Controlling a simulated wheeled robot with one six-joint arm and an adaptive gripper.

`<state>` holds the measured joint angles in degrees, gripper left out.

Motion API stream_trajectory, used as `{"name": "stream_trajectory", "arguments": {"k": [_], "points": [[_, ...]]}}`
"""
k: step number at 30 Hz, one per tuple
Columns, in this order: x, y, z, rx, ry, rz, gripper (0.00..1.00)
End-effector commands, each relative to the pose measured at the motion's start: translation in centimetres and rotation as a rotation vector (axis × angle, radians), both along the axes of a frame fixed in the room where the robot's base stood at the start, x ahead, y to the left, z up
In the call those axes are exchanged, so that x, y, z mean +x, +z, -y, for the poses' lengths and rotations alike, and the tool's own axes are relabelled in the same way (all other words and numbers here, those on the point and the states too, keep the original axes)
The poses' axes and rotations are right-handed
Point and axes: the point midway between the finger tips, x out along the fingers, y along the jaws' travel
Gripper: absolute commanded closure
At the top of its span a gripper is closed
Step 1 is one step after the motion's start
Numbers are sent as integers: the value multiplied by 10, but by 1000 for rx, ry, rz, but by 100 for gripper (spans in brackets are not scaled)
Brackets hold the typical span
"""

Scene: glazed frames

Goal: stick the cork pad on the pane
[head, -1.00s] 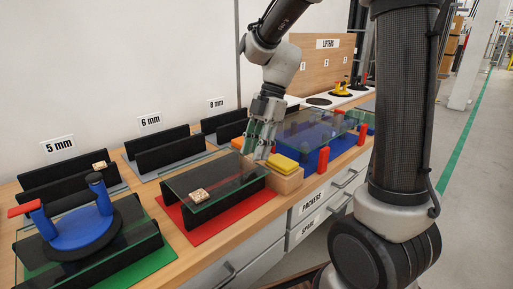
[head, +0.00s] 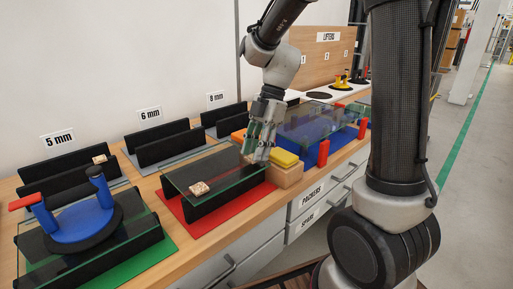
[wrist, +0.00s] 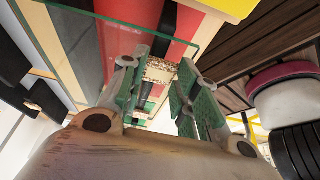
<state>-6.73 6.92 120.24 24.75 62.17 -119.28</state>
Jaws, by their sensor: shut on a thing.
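My gripper (head: 257,156) is shut on a speckled cork pad (wrist: 159,71), which shows between the fingertips in the wrist view. In the head view the fingers hide most of this pad. The gripper is at the right end of a clear glass pane (head: 228,172), which lies on black supports over a red mat (head: 200,225). Another cork pad (head: 200,188) sits on this pane's near left corner. In the wrist view the pane (wrist: 110,22) is close beside the held pad; I cannot tell whether they touch.
A wooden block (head: 286,175) with yellow pads (head: 284,158) stands right of the gripper. A blue lifter (head: 80,222) rests on a pane over a green mat at the left. Black racks (head: 168,146) line the wall.

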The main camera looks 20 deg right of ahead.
Motion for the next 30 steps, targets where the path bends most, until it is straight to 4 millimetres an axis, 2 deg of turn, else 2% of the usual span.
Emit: {"name": "stream_trajectory", "arguments": {"k": [28, 30], "points": [[0, -8, 0, 0, 0, 0, 75], [0, -8, 0, 0, 0, 0, 58]]}}
